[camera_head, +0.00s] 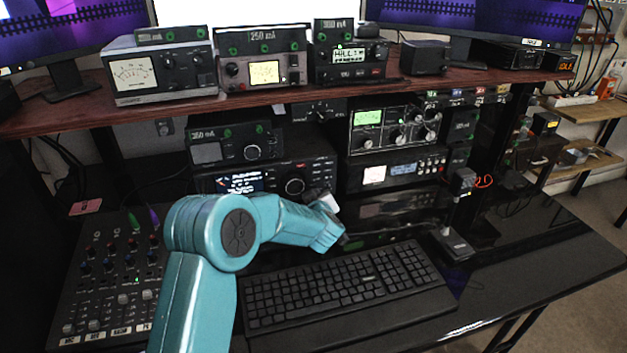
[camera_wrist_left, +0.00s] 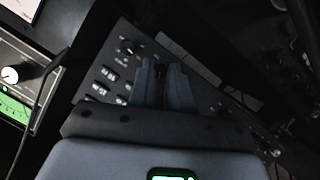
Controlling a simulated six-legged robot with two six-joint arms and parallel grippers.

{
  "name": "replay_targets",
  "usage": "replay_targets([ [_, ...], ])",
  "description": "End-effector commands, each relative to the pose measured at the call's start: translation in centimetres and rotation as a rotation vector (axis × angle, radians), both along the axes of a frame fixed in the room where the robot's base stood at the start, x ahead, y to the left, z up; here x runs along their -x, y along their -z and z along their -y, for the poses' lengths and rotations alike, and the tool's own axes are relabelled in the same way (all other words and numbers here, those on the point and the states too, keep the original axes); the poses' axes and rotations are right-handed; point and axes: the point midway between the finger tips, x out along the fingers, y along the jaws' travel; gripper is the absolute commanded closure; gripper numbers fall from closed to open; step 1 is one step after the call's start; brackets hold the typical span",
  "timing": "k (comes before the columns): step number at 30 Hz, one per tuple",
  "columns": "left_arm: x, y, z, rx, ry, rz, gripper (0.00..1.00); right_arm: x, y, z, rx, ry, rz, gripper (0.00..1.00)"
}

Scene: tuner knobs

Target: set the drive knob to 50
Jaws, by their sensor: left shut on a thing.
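My left gripper (camera_wrist_left: 161,72) is at a dark front panel (camera_wrist_left: 118,62) with small buttons. Its two grey fingers are shut on a small dark knob (camera_wrist_left: 160,71), mostly hidden between them. No label or pointer on this knob is readable, so I cannot tell its setting or confirm that it is the drive knob. In the head view my left gripper (camera_head: 325,200) is at the lower right of the black radio (camera_head: 262,172), mostly hidden by my wrist. My right gripper is not in view.
A keyboard (camera_head: 345,285) lies below my left wrist, with a mixer (camera_head: 110,275) on the left. A microphone stand (camera_head: 455,240) is to the right. More radio units (camera_head: 395,135) stand beside the radio, and a wooden shelf (camera_head: 215,104) overhangs them.

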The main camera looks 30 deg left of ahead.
Motion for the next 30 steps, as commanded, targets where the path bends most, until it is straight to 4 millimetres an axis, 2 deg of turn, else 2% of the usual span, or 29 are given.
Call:
replay_targets([
  [1, -0.1, -1.3, 0.1, -0.028, 0.000, -0.038, 1.00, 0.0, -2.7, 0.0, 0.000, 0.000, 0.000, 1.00],
  [6, -0.2, -1.1, 0.2, -0.134, 0.001, -0.160, 1.00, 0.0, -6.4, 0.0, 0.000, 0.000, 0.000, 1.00],
  [12, -0.3, -0.9, 0.3, -0.258, 0.000, -0.303, 1.00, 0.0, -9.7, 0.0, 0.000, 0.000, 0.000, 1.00],
  [21, -0.5, -0.5, 0.4, -0.443, -0.001, -0.517, 1.00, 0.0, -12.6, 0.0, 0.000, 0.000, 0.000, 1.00],
  [30, -0.7, 0.0, 0.6, -0.628, -0.002, -0.733, 1.00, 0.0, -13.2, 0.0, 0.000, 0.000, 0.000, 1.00],
])
